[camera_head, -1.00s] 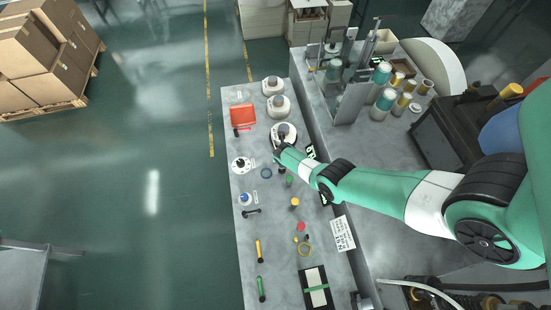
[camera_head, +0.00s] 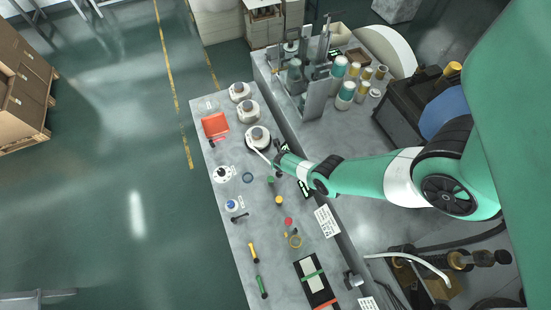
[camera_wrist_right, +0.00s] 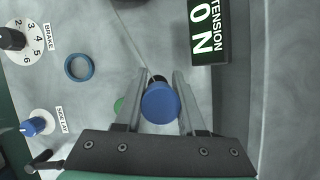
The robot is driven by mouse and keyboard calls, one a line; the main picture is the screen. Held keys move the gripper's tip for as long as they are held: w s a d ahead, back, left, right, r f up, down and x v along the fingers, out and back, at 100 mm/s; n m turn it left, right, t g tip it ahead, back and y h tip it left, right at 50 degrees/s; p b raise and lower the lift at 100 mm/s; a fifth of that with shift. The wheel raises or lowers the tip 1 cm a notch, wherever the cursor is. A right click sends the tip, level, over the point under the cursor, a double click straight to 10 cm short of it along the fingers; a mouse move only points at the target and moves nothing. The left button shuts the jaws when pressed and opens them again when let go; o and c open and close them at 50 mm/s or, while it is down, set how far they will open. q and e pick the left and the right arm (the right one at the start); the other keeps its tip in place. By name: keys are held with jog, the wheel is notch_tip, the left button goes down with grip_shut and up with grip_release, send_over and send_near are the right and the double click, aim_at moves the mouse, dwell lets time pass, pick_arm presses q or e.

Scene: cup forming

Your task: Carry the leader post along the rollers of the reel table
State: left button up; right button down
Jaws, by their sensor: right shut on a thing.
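My right gripper (camera_wrist_right: 160,108) is shut on the leader post (camera_wrist_right: 160,103), a round blue-topped post between its two fingers in the right wrist view. A thin pale strand (camera_wrist_right: 132,40) runs from the top of that view to the post. In the head view my right gripper (camera_head: 278,167) is just below the nearest white reel (camera_head: 257,133), and the pale strand (camera_head: 261,158) stretches between them. The post itself is hidden by my arm there. The reel table (camera_head: 222,250) carries small coloured rollers: green (camera_head: 270,180), yellow (camera_head: 278,200) and red (camera_head: 288,221). My left gripper is out of view.
A blue ring (camera_wrist_right: 79,67), a BRAKE dial (camera_wrist_right: 12,39) and a blue-knobbed dial (camera_wrist_right: 33,126) lie left of the post. An orange tray (camera_head: 215,124) and two more reels stand farther up the table.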

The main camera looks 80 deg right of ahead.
jog(key=shift+s+a+p, duration=1.25)
jog(key=shift+s+a, duration=0.4)
jog(key=shift+a, duration=1.6)
jog(key=w+a+b, duration=0.3)
jog(key=w+a, duration=0.3)
jog(key=w, duration=0.3)
jog(key=s+a+p, duration=0.3)
jog(key=s+a, duration=0.3)
jog(key=a, duration=0.2)
jog(key=s+d, duration=0.5)
jog(key=s, duration=0.4)
jog(key=s+a, duration=0.6)
jog(key=a, duration=0.5)
jog(key=shift+w+a, duration=0.35)
jog(key=shift+w, duration=0.35)
jog(key=shift+w+a, duration=0.35)
jog(key=shift+w, duration=0.3)
jog(key=shift+w+a, duration=0.35)
jog(key=shift+w, duration=0.35)
